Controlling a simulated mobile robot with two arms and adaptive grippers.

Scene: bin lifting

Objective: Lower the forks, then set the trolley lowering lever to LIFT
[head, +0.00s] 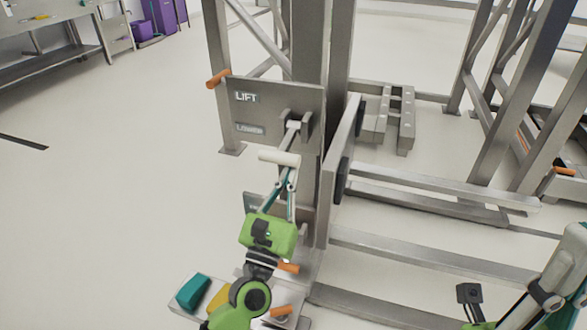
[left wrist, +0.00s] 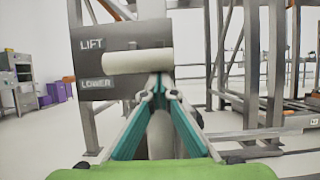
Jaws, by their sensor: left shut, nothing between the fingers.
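The trolley's lever panel (head: 265,105) is a grey metal plate marked LIFT above LOWER. The lowering lever's pale cylindrical handle (head: 279,158) hangs at the end of a metal arm, below the LOWER label in the head view. In the left wrist view the handle (left wrist: 138,61) lies across the panel between the two labels. My left gripper (head: 290,174) is shut and empty, its fingertips just below the handle. In the left wrist view its teal-lined fingers (left wrist: 160,90) meet below the handle; I cannot tell whether they touch it. My right gripper's fingers are not visible.
Long metal bars (head: 400,250) run right from the trolley near the floor; I cannot tell which are forks. A tray with teal and yellow blocks (head: 194,292) is at lower left. Steel frames stand at right. Floor at left is mostly clear.

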